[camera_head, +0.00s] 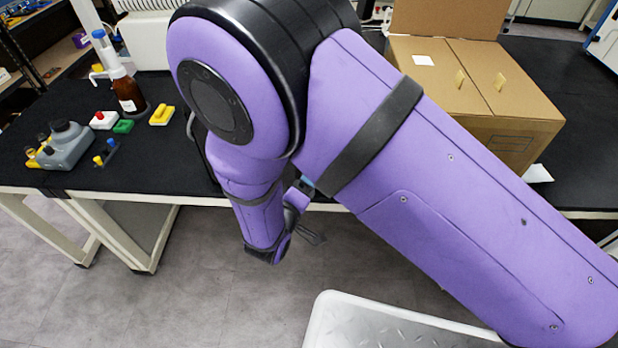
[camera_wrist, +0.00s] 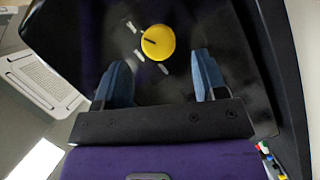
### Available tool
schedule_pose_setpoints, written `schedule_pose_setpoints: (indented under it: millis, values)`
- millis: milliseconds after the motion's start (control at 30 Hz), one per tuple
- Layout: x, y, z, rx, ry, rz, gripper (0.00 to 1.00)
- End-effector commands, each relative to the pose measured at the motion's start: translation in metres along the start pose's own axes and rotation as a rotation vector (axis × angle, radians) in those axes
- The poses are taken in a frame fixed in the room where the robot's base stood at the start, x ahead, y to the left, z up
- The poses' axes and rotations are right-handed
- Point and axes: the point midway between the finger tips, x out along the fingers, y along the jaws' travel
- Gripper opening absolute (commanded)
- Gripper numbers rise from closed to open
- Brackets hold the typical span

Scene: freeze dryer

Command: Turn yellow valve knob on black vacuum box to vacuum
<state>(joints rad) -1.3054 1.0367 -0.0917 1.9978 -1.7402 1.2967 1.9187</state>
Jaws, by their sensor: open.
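The yellow valve knob (camera_wrist: 158,42) shows in the wrist view as a round disc with a short dark line on its left part. It sits on the dark face of the black vacuum box (camera_wrist: 85,40), with several small white marks to its left and below it. My gripper (camera_wrist: 159,62) is open, with one blue-grey finger at the lower left of the knob and one at the lower right. Nothing shows between the fingers, and contact with the knob cannot be told. In the head view my arm covers this area; neither knob nor box can be made out there.
In the head view, a cardboard box (camera_head: 475,95) stands on the black bench at the right. A brown bottle (camera_head: 127,92), a grey device (camera_head: 62,146) and small coloured blocks (camera_head: 161,115) are on the left bench. A grey floor lies in front.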

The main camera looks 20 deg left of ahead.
Motion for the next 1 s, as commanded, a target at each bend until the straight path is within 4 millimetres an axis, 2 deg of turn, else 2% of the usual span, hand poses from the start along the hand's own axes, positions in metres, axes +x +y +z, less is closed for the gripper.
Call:
schedule_pose_setpoints:
  millis: [33,200,400,1000]
  values:
    - [-0.011,0.0,0.0,-0.001,0.002,-0.001,0.65]
    - [-0.041,0.0,0.0,0.0,0.002,-0.001,0.65]
    - [-0.062,0.0,0.0,-0.001,0.0,-0.001,0.65]
    - [-0.068,0.0,0.0,0.0,0.0,-0.001,0.65]
